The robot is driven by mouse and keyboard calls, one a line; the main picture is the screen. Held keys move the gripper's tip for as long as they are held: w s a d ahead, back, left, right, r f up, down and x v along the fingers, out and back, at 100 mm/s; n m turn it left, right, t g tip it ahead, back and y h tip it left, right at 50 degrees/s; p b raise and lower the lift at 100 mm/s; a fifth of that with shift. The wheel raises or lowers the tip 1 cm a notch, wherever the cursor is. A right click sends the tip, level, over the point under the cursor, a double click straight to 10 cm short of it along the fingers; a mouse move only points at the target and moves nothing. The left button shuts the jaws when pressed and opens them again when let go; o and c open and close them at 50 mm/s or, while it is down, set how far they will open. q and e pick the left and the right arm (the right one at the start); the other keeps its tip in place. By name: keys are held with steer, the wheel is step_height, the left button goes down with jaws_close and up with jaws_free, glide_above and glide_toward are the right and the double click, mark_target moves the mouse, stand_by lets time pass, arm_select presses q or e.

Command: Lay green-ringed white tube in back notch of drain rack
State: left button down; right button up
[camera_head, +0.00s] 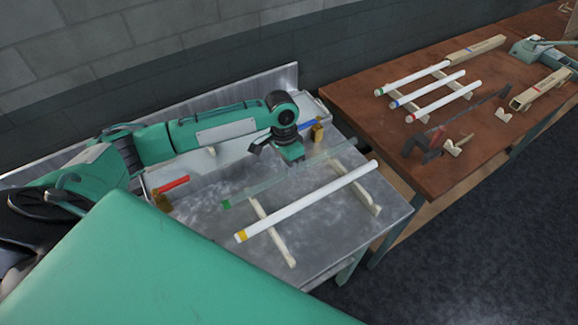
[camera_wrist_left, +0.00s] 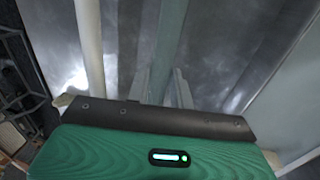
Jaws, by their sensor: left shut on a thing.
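My left gripper (camera_head: 291,158) is shut on a see-through, greenish tube (camera_head: 246,192) with a green end, above the metal table. In the left wrist view the tube (camera_wrist_left: 168,40) runs between the fingers (camera_wrist_left: 162,88). The drain rack has two pale notched rails, a left one (camera_head: 275,240) and a right one (camera_head: 371,197). A white tube with a yellow ring (camera_head: 310,200) lies across both, in front of the held tube; it also shows in the wrist view (camera_wrist_left: 90,50). I cannot tell whether the held tube touches the rails. My right gripper is out of view.
A red piece (camera_head: 173,185) and a blue piece (camera_head: 308,125) lie behind, beside wooden blocks. On the brown table (camera_head: 385,140), white tubes with green (camera_head: 415,77), blue (camera_head: 430,88) and red rings (camera_head: 445,100) lie on another rack. A metal backboard (camera_head: 250,92) edges the metal table.

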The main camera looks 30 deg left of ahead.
arm_select(q)
steer(key=shift+f, duration=0.2)
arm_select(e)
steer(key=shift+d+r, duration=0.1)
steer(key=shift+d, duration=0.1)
arm_select(q)
steer(key=shift+f, duration=0.25)
steer(key=c, duration=1.2)
jaws_free()
steer(key=shift+f, duration=0.1)
steer(key=shift+c, duration=0.2)
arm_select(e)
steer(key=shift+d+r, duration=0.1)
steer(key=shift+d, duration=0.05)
arm_select(q)
steer(key=shift+r, duration=0.4)
step_height(320, 180, up, 12)
steer(key=w+a+b, duration=0.1)
steer(key=a+b, duration=0.1)
steer(key=b, duration=0.1)
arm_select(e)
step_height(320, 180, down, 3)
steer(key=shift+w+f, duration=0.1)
